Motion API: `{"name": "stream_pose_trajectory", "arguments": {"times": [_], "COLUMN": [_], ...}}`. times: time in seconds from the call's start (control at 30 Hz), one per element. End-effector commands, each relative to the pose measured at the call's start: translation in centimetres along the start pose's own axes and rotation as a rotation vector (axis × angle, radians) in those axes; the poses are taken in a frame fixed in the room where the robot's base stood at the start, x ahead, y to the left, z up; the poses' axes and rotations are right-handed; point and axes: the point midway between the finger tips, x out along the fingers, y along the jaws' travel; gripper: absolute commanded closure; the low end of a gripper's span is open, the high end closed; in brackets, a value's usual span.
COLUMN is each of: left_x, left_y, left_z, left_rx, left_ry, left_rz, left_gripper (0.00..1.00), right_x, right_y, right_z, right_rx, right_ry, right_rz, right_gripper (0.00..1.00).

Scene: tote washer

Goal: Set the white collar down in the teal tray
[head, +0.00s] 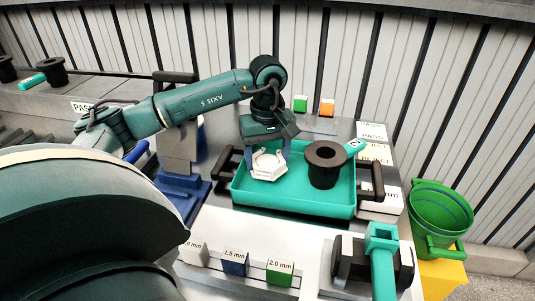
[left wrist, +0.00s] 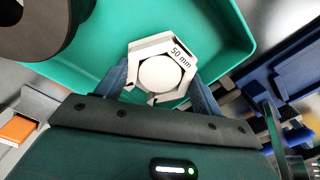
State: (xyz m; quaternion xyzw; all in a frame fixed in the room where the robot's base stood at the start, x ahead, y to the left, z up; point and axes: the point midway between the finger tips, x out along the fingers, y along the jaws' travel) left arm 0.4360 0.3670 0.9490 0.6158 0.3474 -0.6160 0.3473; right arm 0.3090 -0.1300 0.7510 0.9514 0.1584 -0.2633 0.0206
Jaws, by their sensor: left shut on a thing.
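The white collar (head: 268,170) is a flat angular ring with a pale round middle, and it is over the left half of the teal tray (head: 290,203). In the left wrist view the collar (left wrist: 142,50) reads "50 mm" and sits between both fingers, with the teal tray (left wrist: 215,30) behind it. My left gripper (head: 267,155) points down and is shut on the collar; it also shows in the left wrist view (left wrist: 160,80). I cannot tell whether the collar touches the tray floor. My right gripper is not in view.
A black flanged bush (head: 325,160) stands in the tray's right half, with a teal tag (head: 355,146) near it. Dark handles flank the tray. Thickness blocks (head: 235,262) and a teal part in a black clamp (head: 382,245) are in front. A green bucket (head: 440,212) is at right.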

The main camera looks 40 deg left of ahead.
Motion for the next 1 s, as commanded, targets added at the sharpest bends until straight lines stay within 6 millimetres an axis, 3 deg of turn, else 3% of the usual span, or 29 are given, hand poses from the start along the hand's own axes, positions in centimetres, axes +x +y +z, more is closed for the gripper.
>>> {"name": "stream_pose_trajectory", "arguments": {"times": [0.43, 1.0], "left_x": [0.1, 2.1], "left_y": [0.0, 0.0], "left_z": [0.0, 0.0], "left_rx": [0.000, -0.001], "left_ry": [0.000, 0.000], "left_rz": [0.000, 0.000], "left_gripper": [0.78, 0.78], "right_x": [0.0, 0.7], "right_y": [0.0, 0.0], "right_z": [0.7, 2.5], "right_rx": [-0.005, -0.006], "right_ry": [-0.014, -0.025], "right_rz": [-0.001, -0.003], "right_gripper": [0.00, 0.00]}}
